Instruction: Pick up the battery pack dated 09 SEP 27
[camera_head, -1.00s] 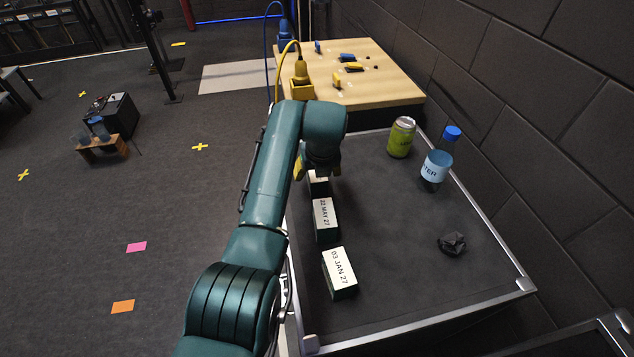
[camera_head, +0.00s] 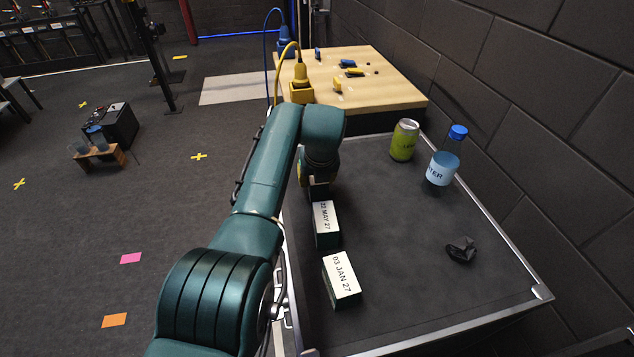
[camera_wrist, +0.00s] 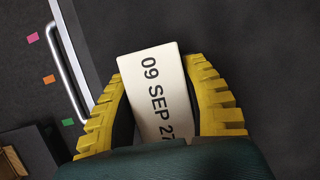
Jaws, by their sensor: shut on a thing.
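The battery pack dated 09 SEP 27 (camera_wrist: 155,90) sits between the two yellow fingers of my gripper (camera_wrist: 160,95) in the wrist view, its white label facing the camera. The fingers are shut on its sides. In the head view my arm hides most of this pack (camera_head: 318,190), and whether it touches the table cannot be told. Two other packs stand nearer in a row: 22 MAY 27 (camera_head: 326,222) and 03 JAN 27 (camera_head: 343,278). My gripper (camera_head: 312,178) is beyond them, mostly hidden by my wrist.
The dark table (camera_head: 410,250) has a metal rim. A green can (camera_head: 404,140), a water bottle (camera_head: 442,168) and a crumpled dark lump (camera_head: 461,249) stand on its right side. A wooden table (camera_head: 385,92) with plugs lies behind. A block wall bounds the right.

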